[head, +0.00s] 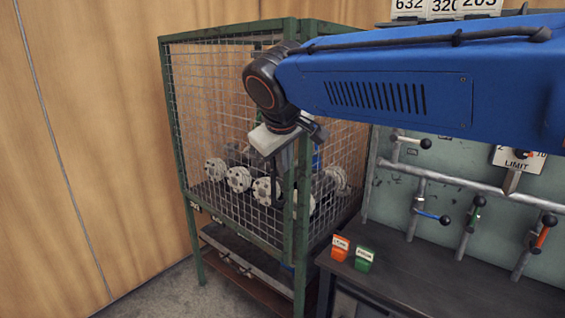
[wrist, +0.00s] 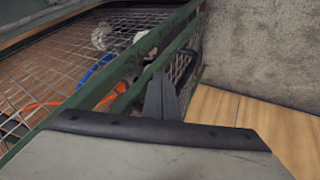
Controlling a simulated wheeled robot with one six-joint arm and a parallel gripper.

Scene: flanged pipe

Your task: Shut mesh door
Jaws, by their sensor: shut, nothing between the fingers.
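The mesh door (head: 225,125) is a green-framed wire panel on the front of a green mesh cage. It looks closed or nearly closed; I cannot tell whether it is fully shut. In the wrist view two green frame bars (wrist: 140,55) run side by side with a narrow gap. My gripper (wrist: 163,92) is shut and empty, its fingers pointing at these bars. In the head view it hangs at the cage's front corner post (head: 302,225), by the door's right edge. Its fingertips are hard to see there, and I cannot tell whether they touch the frame.
Grey flanged pipe parts (head: 238,178) lie inside the cage. To the right is a dark bench (head: 430,275) with an orange tag block (head: 340,247) and a green one (head: 364,259). Pipes with valve handles (head: 445,187) stand behind it. A wooden wall (head: 90,130) stands left.

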